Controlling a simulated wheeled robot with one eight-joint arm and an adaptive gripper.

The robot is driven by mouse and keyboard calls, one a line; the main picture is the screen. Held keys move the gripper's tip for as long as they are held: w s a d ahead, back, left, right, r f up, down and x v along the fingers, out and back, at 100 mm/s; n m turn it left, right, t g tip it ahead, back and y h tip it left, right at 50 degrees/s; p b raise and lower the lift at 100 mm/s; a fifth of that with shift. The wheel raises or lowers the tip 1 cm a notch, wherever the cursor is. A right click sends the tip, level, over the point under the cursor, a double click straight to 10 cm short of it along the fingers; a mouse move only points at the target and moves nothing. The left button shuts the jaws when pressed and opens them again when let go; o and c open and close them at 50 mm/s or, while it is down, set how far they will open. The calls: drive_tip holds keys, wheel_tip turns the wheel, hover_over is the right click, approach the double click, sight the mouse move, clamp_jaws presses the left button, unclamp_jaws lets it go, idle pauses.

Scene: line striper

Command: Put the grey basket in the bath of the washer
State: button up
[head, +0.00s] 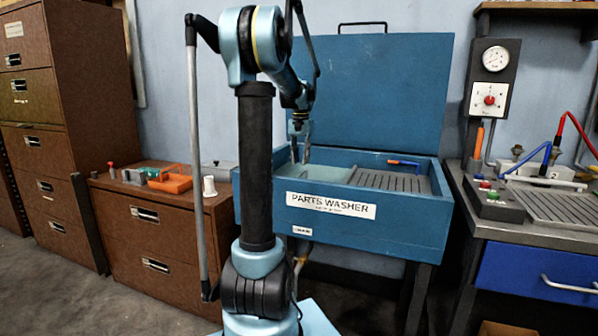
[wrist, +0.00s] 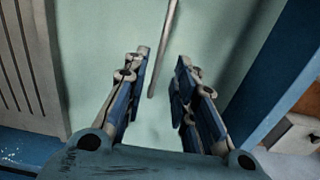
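The blue parts washer (head: 408,212) stands behind my arm with its lid raised. Its bath (head: 330,173) holds a pale green surface, which also fills much of the wrist view (wrist: 100,55). A slatted grey rack (head: 385,181) lies to the right of the bath. My gripper (head: 302,155) points down over the bath. In the wrist view my gripper (wrist: 162,78) is open, its two fingers apart with nothing held between them. A thin grey rod (wrist: 165,45) shows beyond the fingertips. I cannot make out a grey basket in either view.
A brown cabinet (head: 150,245) to the left carries an orange item (head: 170,183), a white cup (head: 209,186) and small parts. A metal bench (head: 530,222) with a button box (head: 492,200) stands at the right. Washer walls and the raised lid (head: 385,95) border the bath.

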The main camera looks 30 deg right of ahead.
drive_tip(key=shift+r, duration=2)
